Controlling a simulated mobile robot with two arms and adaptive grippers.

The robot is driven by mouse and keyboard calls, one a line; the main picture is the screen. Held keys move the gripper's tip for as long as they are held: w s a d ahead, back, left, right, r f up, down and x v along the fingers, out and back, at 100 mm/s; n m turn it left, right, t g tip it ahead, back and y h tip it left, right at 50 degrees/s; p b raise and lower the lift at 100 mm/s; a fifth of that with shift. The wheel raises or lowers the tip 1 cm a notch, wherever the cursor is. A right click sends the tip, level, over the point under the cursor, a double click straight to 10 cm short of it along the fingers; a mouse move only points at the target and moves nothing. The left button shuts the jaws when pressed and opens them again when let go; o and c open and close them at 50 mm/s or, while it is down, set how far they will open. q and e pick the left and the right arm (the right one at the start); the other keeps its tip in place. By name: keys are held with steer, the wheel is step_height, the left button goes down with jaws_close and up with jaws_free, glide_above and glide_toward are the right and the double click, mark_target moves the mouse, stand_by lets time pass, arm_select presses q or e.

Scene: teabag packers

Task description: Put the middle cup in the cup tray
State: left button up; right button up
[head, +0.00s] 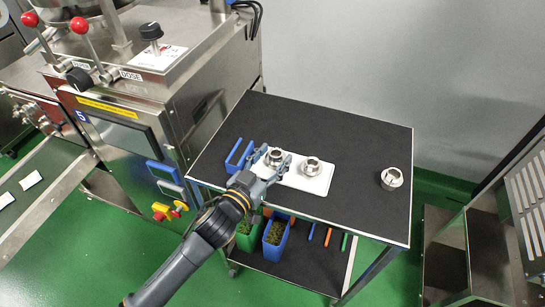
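A white cup tray (318,187) lies on the dark table top. A metal cup (312,167) stands upright on the tray, right of my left gripper. A second metal cup (276,154) is at the tray's left end, between the fingers of my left gripper (275,156). I cannot tell whether the fingers press on this cup or stand just clear of it, nor whether its base rests on the tray. A third metal cup (392,178) stands apart on the table at the right. My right gripper is not in view.
A blue holder (238,155) stands just left of my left gripper. A steel machine (130,120) borders the table's left side. The table top (360,140) is bare between the tray and the right cup. Green and blue bins (274,240) sit on the lower shelf.

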arm_select(q)
steer(key=shift+r, duration=0.15)
steer(key=b+v, duration=0.1)
steer(key=v, duration=1.1)
stand_by(0.3)
